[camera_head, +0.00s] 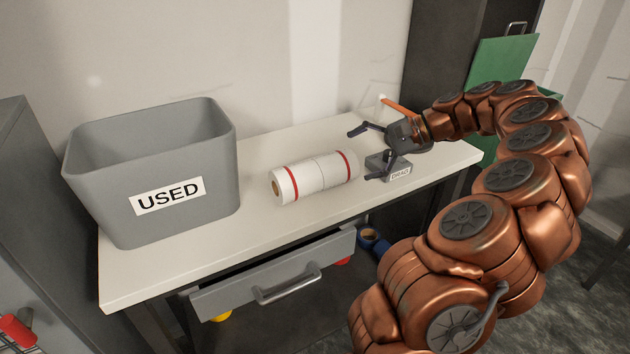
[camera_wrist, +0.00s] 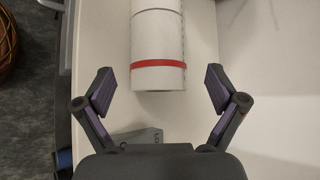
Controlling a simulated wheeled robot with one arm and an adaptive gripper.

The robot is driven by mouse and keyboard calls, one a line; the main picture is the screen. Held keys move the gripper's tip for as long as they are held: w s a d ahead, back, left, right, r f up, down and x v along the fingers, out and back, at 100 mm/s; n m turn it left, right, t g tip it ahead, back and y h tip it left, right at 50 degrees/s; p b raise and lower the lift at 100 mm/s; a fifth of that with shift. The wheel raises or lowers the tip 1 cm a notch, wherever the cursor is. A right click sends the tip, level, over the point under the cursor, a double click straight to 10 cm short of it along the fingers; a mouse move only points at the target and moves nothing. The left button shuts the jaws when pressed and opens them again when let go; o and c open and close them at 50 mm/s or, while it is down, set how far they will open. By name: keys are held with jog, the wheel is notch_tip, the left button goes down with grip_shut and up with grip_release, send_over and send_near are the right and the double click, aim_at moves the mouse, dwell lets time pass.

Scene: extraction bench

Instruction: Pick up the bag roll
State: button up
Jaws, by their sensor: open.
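The bag roll (camera_head: 315,176) is a white cylinder with red bands near both ends. It lies on its side on the white bench, right of the grey bin. In the wrist view the roll (camera_wrist: 158,45) runs up from the middle, with one red band and its near end showing. My gripper (camera_head: 360,152) is open and empty at the right end of the roll. In the wrist view its two fingers (camera_wrist: 161,90) are spread wide, one on each side of the line of the roll's near end. I cannot tell its height over the bench.
A grey bin (camera_head: 150,170) labelled USED stands on the bench (camera_head: 262,228) at left. A small grey block (camera_head: 397,172) with a label sits below my gripper. A drawer (camera_head: 280,280) is pulled out under the bench. An orange-handled thing (camera_head: 398,106) lies behind my gripper.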

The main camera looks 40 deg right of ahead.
aim_at(344, 164)
jog(key=shift+p+x, duration=0.55)
jog(key=shift+x, duration=3.25)
jog(key=shift+s+f, duration=0.1)
jog(key=shift+s, duration=0.1)
jog(key=shift+c, duration=0.2)
jog(key=c, duration=1.1)
jog(key=shift+c, duration=0.2)
